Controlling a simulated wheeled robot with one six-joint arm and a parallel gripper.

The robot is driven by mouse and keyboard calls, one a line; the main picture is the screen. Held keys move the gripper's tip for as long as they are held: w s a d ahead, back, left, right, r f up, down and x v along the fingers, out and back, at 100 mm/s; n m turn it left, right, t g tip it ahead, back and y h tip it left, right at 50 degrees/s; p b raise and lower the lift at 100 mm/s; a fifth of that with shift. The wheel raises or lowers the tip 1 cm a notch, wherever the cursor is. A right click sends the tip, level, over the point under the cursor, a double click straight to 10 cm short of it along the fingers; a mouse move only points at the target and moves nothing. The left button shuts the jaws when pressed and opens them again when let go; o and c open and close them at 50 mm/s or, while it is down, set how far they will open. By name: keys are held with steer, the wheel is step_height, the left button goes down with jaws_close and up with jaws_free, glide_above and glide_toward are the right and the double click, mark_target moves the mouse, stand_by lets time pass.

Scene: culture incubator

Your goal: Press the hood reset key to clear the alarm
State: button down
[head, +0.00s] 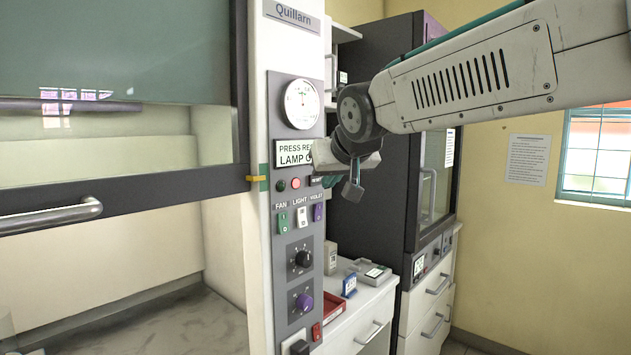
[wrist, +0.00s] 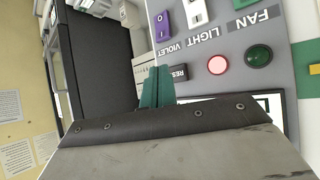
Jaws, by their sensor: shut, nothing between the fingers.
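The reset key (head: 317,181) is a small black key marked RESET on the grey hood panel (head: 283,255), right of the lamps. It also shows in the wrist view (wrist: 179,73), partly covered by my fingers. The red lamp (head: 296,183) glows pinkish-red in the wrist view (wrist: 218,65). The green lamp (head: 281,186) beside it looks dark. My gripper (wrist: 157,72) is shut and empty, its green fingertips overlapping the key's edge in the wrist view. I cannot tell whether they touch it. In the head view my wrist hides part of the sign (head: 286,153).
Fan, light and violet switches (head: 303,217) sit just below the lamps, with black and purple knobs (head: 303,301) lower down. A round gauge (head: 301,104) is above. The hood sash (head: 110,205) is at left, a dark incubator cabinet (head: 365,220) at right.

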steer(key=shift+a, duration=0.1)
stand_by(0.3)
steer(key=shift+w+a, duration=0.2)
steer(key=shift+a, duration=0.05)
steer(key=shift+w+a, duration=0.2)
steer(key=shift+a, duration=0.05)
stand_by(0.7)
stand_by(0.3)
steer(key=shift+s+d, duration=0.45)
steer(key=shift+d, duration=0.15)
steer(key=shift+s+d, duration=0.8)
steer(key=shift+d, duration=0.2)
steer(key=shift+s+d, duration=0.75)
steer(key=shift+d, duration=0.25)
